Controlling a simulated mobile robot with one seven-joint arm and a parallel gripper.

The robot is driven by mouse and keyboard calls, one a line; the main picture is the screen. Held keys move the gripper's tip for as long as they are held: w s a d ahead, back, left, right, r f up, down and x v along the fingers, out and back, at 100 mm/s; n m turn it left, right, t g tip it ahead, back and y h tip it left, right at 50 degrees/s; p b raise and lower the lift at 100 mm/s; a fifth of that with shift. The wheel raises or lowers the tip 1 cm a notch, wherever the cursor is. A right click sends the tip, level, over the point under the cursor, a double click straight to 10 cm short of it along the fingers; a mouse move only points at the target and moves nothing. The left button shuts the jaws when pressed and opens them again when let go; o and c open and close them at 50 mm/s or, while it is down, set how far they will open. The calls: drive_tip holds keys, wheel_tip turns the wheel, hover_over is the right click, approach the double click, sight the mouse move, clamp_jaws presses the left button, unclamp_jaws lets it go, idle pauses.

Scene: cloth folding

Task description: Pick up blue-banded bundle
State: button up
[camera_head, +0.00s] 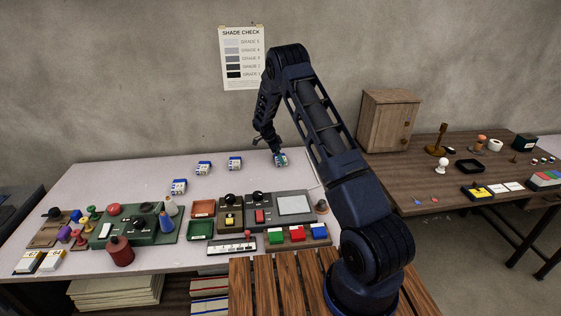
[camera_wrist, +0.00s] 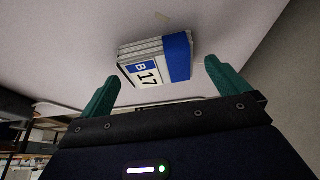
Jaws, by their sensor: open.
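A white folded bundle with a blue band (camera_wrist: 178,57) and a tag reading "B 17" lies in the wrist view just beyond my open gripper (camera_wrist: 160,85). Its two green fingers stand apart on either side of the bundle's near side, and the bundle looks free of them. In the head view my gripper (camera_head: 277,152) is low over that bundle (camera_head: 281,161) at the right back of the pale table, partly covering it.
The pale table (camera_head: 120,177) is clear around the bundles. Along its front stand a green panel (camera_head: 112,236), a grey panel with a light screen (camera_head: 293,206), and red and green trays (camera_head: 203,208). A wooden cabinet (camera_head: 386,122) stands on the brown table at right.

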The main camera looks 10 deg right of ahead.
drive_tip(key=shift+x, duration=0.95)
drive_tip(key=c, duration=0.9)
wheel_tip(320, 180, up, 20)
